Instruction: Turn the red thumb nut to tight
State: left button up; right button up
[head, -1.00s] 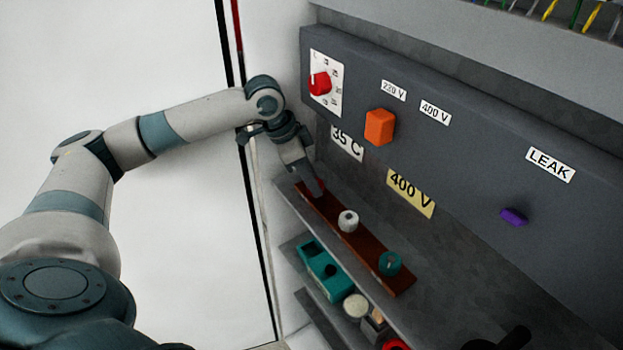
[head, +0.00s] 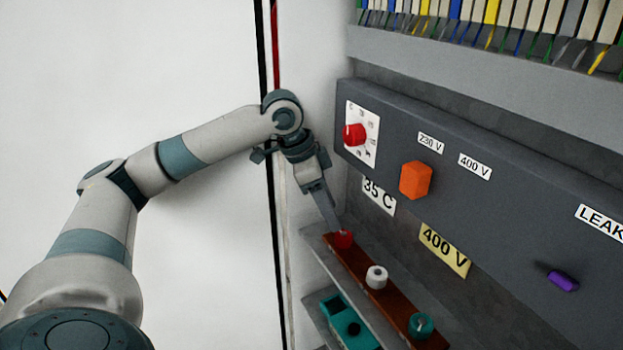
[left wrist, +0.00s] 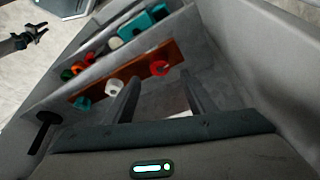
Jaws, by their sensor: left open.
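The red thumb nut (head: 343,239) sits at the far left end of a brown strip (head: 360,262) on a grey ledge. In the left wrist view the red nut (left wrist: 159,68) shows between and just beyond the two fingertips. My left gripper (head: 333,227) is open and points down at the nut from above. In the left wrist view its fingers (left wrist: 160,79) are spread, with nothing between them. Whether a finger touches the nut cannot be told. A dark gripper (left wrist: 32,38), apparently my right one, shows small at the upper left of the left wrist view.
A white nut (head: 376,277) and a teal nut (head: 421,326) stand along the same strip. A teal block (head: 348,322) lies on a lower shelf. The grey panel above bears a red dial knob (head: 355,134), an orange knob (head: 415,180) and a purple knob (head: 562,281).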

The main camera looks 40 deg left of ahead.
pick_arm(q)
jog(key=b+v, duration=0.2)
jog(key=v, duration=0.8)
jog(key=shift+r, duration=0.15)
